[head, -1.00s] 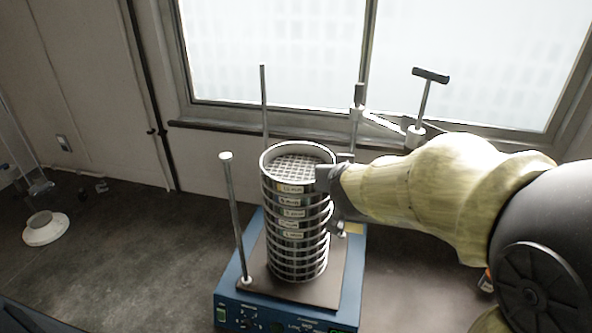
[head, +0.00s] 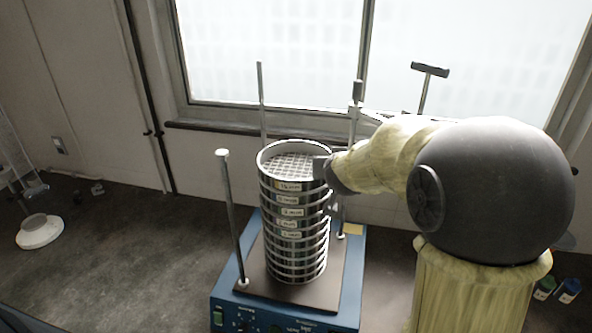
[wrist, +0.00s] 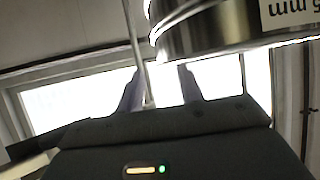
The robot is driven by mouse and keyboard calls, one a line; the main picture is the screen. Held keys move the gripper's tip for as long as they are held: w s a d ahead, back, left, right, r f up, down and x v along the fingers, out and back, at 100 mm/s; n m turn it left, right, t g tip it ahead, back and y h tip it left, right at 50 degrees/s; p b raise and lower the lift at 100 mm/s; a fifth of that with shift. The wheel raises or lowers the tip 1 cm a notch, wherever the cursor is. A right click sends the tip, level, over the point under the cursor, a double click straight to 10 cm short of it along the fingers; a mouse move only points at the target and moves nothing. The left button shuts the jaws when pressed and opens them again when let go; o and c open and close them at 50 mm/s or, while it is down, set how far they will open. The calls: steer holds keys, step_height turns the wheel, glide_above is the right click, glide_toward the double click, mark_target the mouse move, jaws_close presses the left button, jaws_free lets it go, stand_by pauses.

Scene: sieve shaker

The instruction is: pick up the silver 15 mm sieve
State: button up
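The silver 15 mm sieve (head: 289,185) appears to be the top ring of the sieve stack, with a coarse mesh and a pale label that is hard to read. In the wrist view its curved metal wall (wrist: 215,30) fills the upper right, with the label upside down and cut off. My gripper (head: 323,170) is at the right rim of this sieve. In the wrist view its two fingers (wrist: 160,75) stand apart with a gap between them, so it is open. I cannot tell whether they touch the rim.
Several sieves (head: 292,240) are stacked below on a blue shaker (head: 225,297). Upright rods surround the stack, including a front left rod (head: 230,215) and a back rod (head: 262,105). A window (head: 270,50) is behind. The bench at left is mostly clear.

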steer(key=x, duration=0.4)
steer(key=shift+w, duration=0.15)
